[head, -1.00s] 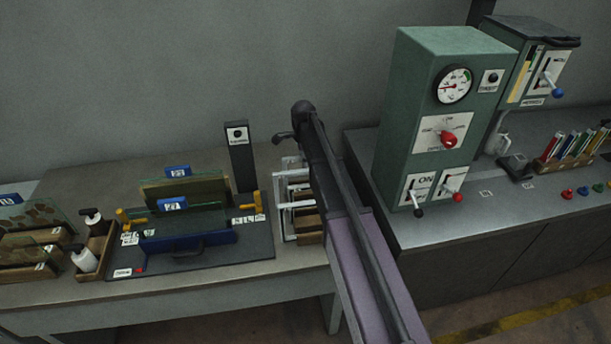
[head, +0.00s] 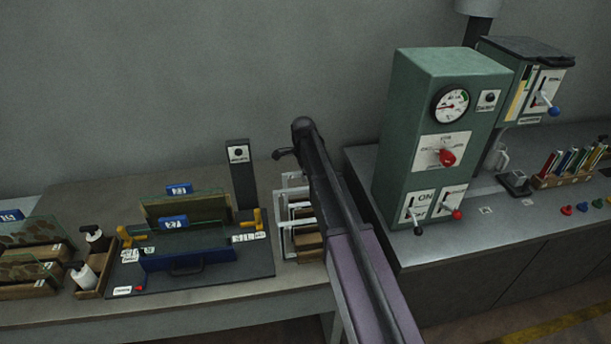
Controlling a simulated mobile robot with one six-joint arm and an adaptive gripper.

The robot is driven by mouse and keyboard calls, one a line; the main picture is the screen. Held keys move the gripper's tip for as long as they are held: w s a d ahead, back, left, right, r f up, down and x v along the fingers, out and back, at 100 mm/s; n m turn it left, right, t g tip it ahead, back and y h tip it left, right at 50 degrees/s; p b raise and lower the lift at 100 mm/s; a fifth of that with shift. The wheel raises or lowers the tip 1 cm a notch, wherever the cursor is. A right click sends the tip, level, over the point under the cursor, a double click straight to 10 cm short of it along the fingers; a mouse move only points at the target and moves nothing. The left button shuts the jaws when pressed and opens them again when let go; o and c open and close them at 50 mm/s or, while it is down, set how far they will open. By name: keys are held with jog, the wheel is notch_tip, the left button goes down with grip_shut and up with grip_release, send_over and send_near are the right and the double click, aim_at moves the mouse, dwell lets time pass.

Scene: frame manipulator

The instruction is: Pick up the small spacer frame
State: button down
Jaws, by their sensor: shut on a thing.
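Several white rectangular frames (head: 280,226) stand upright in a wooden rack at the right end of the left bench. The right side of the rack is hidden behind my arm. I cannot tell which of the frames is the small spacer frame. My arm rises from the lower right to a dark joint above and right of the rack, with a short dark part sticking out to its left. My gripper's fingers do not show; the arm hides whatever lies behind it.
A dark fixture board (head: 220,281) with glass panes and a blue bar fills the bench's middle. A black post (head: 241,178) stands behind it. Bottles sit in a wooden tray (head: 93,285) at left. A tall green machine (head: 405,135) stands on the right bench.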

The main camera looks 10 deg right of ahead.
jog(key=shift+r+p, duration=4.2)
jog(key=shift+r, duration=0.3)
notch_tip(320, 180, up, 11)
jog(key=p, duration=1)
jog(key=shift+f+p, duration=0.2)
jog(key=shift+p, duration=0.15)
jog(key=shift+s, duration=0.1)
